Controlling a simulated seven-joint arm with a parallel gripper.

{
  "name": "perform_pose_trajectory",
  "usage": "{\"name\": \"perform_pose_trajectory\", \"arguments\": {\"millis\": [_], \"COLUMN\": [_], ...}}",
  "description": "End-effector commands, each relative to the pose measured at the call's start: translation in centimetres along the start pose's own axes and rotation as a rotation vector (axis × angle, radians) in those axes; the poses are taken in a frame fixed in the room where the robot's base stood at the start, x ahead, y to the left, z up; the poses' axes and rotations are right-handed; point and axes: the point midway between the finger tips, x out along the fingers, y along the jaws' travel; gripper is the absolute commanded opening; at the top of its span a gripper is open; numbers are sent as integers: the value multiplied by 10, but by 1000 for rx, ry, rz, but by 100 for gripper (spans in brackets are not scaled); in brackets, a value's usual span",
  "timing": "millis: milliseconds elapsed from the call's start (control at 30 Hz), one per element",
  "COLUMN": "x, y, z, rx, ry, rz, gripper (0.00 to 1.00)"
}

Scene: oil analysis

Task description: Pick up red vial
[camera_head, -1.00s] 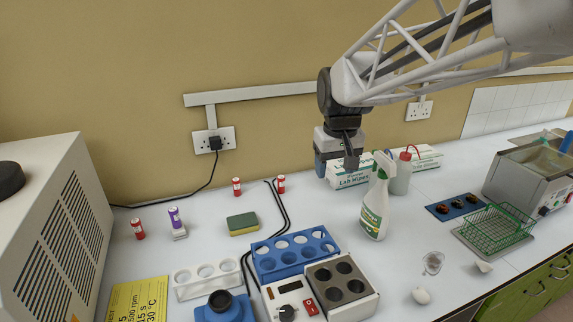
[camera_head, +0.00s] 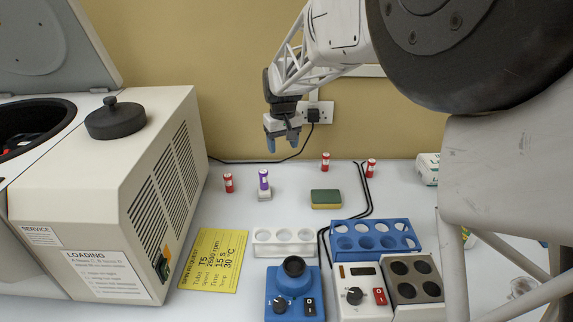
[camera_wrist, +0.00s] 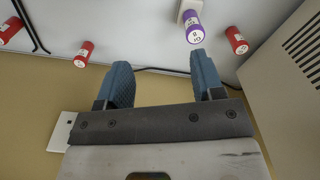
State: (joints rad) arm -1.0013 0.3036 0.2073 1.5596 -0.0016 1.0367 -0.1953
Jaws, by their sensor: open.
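One red vial (camera_head: 228,183) is at the left, another red vial (camera_head: 325,162) is near the wall, and a third red vial (camera_head: 371,168) is by the black cable. A purple vial (camera_head: 263,179) stands in a small white holder beside the left one. My gripper (camera_head: 283,145) hangs above the back of the bench, between the purple vial and the middle red vial. In the wrist view its blue fingers (camera_wrist: 165,72) are apart and empty. The wrist view also shows the red vials (camera_wrist: 237,41), (camera_wrist: 83,54), (camera_wrist: 10,29).
A large centrifuge (camera_head: 100,210) with its lid up fills the left. A green-yellow sponge (camera_head: 326,198), white rack (camera_head: 283,236), blue rack (camera_head: 400,236), mixer (camera_head: 292,294) and heater block (camera_head: 385,292) occupy the front. A black cable (camera_head: 367,200) crosses the bench.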

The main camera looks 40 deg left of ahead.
Motion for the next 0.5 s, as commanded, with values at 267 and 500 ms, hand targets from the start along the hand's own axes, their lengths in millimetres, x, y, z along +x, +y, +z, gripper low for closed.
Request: {"name": "perform_pose_trajectory", "arguments": {"millis": [267,500], "x": [50,72], "y": [-98,-146], "z": [-70,-97], "rx": [-138,-201], "ry": [-23,-31], "rz": [-8,-11], "gripper": [62,62]}}
